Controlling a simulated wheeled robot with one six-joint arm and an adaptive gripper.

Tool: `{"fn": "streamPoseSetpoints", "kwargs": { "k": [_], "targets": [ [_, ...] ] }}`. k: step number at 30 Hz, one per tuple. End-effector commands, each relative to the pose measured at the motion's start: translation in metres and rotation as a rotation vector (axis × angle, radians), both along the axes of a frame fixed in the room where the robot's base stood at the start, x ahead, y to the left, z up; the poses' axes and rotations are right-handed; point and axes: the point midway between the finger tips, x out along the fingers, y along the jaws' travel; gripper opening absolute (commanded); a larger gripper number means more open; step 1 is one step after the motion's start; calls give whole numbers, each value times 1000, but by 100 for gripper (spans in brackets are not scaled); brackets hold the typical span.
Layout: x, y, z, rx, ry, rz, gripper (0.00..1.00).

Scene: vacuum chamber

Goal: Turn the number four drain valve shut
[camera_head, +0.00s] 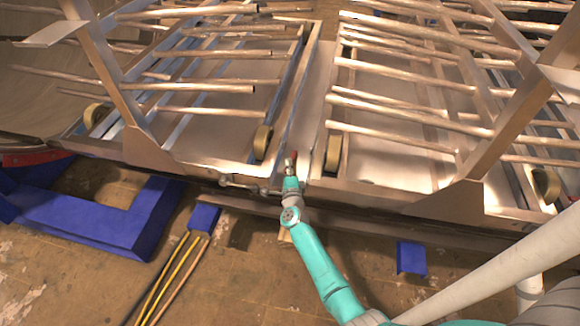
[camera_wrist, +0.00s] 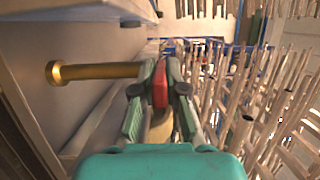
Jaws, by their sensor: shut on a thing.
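My gripper (camera_wrist: 160,72) is shut on a red valve handle (camera_wrist: 160,90) in the wrist view, with one finger on each side of it. A brass-coloured pipe (camera_wrist: 100,71) with a flanged end runs left from beside the fingers. The valve body is mostly hidden behind the fingers. In the head view my gripper (camera_head: 290,168) is at the front edge of the metal chamber frame, between two racks, with a small bit of the red handle (camera_head: 294,156) showing at its tip. No valve number can be read.
Racks of long metal rods (camera_head: 215,85) (camera_head: 410,105) stand on either side beyond my gripper. A blue beam (camera_head: 90,222) and a blue block with cables (camera_head: 204,217) lie at the left. Bare brown floor (camera_head: 60,285) is in front.

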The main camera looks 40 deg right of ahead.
Motion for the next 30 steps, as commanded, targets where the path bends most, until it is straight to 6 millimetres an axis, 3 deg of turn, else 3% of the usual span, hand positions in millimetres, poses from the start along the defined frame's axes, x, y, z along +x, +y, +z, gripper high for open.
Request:
{"fn": "streamPoseSetpoints", "kwargs": {
  "k": [30],
  "targets": [
    [26,11,-1,1,3,-413,0]
  ]
}}
